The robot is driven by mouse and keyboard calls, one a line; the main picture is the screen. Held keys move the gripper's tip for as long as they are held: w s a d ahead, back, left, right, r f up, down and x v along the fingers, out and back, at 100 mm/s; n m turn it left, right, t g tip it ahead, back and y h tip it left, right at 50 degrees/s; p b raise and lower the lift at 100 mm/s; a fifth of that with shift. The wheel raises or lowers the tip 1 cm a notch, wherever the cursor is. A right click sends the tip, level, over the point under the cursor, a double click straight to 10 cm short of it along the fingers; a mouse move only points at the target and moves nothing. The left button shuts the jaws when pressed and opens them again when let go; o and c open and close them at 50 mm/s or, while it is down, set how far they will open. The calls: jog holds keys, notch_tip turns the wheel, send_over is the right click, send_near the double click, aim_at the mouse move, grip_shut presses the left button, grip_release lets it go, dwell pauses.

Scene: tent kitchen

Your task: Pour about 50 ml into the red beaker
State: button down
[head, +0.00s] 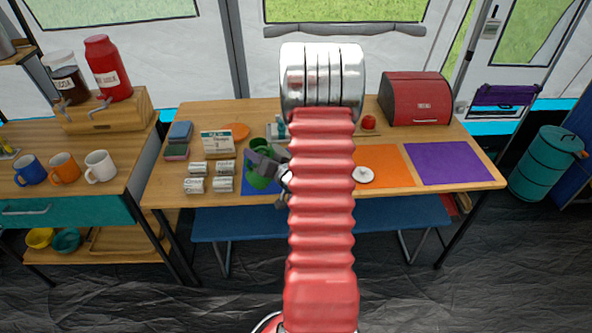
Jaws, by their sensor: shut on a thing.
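My gripper (264,160), dark grey, shows just left of my red ribbed arm over the table. It is shut on a green container (259,180), which it partly covers. The container is above or on a blue mat (248,199); I cannot tell which, nor whether it is tilted or what it holds. I cannot make out a red beaker. My arm hides the middle of the table.
Orange (386,166) and purple (447,163) mats lie right of my arm, with a white round lid (363,175). A red bread box (415,99) stands at the back right.

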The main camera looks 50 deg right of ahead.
aim_at(247, 165)
dwell(0.5)
jog(key=shift+w+a+f+n+g+b, duration=0.15)
jog(key=shift+w+a+f+n+g, duration=0.15)
jog(key=shift+f, duration=0.25)
jog(key=shift+w+a+f+n+g+b, duration=0.15)
jog(key=shift+a+f+n, duration=0.25)
jog(key=shift+f, duration=0.2)
jog(key=shift+w+a+f+n+g+b, duration=0.15)
jog(key=shift+w+a+f+n, duration=0.15)
jog(key=shift+f, duration=0.25)
jog(key=shift+w+a+f+n+g+h+b, duration=0.4)
jog(key=shift+a+f+n, duration=0.15)
jog(key=shift+f+n, duration=0.15)
jog(key=shift+w+a+f+n+g+h+b, duration=0.3)
jog(key=shift+a+f+n+h, duration=0.15)
jog(key=shift+f+n, duration=0.25)
jog(key=shift+w+a+f+n+g+h+b, duration=0.35)
jog(key=shift+a+f+n, duration=0.25)
jog(key=shift+f, duration=0.2)
jog(key=shift+a, duration=0.1)
